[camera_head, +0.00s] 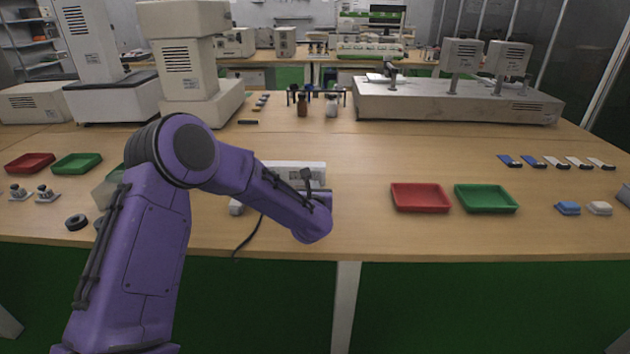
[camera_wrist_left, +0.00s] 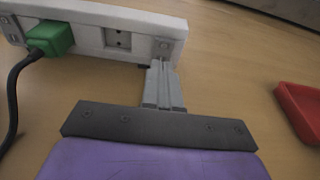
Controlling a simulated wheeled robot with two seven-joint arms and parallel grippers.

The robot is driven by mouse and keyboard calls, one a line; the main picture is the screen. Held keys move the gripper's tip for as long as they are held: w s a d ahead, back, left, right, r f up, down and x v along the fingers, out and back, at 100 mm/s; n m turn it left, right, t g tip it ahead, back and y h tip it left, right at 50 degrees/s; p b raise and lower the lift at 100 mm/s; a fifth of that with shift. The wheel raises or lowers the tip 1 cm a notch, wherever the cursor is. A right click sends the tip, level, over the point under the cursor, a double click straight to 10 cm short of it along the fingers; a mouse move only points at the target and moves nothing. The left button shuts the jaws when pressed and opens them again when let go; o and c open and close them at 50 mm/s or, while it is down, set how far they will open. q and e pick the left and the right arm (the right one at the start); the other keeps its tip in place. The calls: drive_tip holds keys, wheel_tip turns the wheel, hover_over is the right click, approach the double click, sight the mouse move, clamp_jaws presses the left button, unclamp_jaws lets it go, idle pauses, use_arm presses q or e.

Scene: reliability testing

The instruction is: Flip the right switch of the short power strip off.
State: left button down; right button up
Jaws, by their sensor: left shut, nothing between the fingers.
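In the left wrist view a white power strip (camera_wrist_left: 90,22) lies across the upper left, with a green plug (camera_wrist_left: 50,38) and its black cord at the left and an empty socket (camera_wrist_left: 118,40) beside it. My left gripper (camera_wrist_left: 163,64) is shut and empty, its fingertips at the right end of the strip, over or against a small grey part (camera_wrist_left: 163,46) there. I cannot tell whether they touch it or which way a switch is set. In the head view my purple left arm hides most of the strip and the fingers. My right gripper is not in view.
A red tray (camera_head: 420,197) and a green tray (camera_head: 486,198) stand to the right. A white object (camera_head: 290,168) shows partly behind my arm. A black cord (camera_head: 249,236) runs to the table's front edge. The table (camera_head: 360,228) is clear between my arm and the red tray.

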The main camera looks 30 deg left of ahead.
sight(315, 177)
use_arm(q)
drive_tip(key=shift+w+a+r, duration=0.15)
drive_tip(key=shift+w+a, duration=0.25)
drive_tip(key=shift+w, duration=0.2)
drive_tip(key=shift+w+a+r, duration=0.1)
drive_tip(key=shift+w+a, duration=0.25)
drive_tip(key=shift+w, duration=0.25)
drive_tip(key=shift+w+a+r+p, duration=0.15)
drive_tip(key=shift+r+p, duration=0.2)
drive_tip(key=shift+p, duration=0.3)
drive_tip(key=shift+f+g, duration=0.25)
drive_tip(key=shift+g, duration=0.05)
drive_tip(key=shift+d, duration=0.3)
drive_tip(key=s, duration=0.1)
drive_tip(key=d, duration=0.1)
drive_tip(key=s, duration=0.1)
drive_tip(key=shift+s+d+r+h+b, duration=0.1)
drive_tip(key=shift+s+d+h+b, duration=0.15)
drive_tip(key=shift+s+h+b, duration=0.1)
drive_tip(key=r+v, duration=0.1)
drive_tip(key=v, duration=0.9)
drive_tip(key=shift+r, duration=0.45)
drive_tip(key=shift+s+a, duration=0.1)
drive_tip(key=shift+a, duration=0.05)
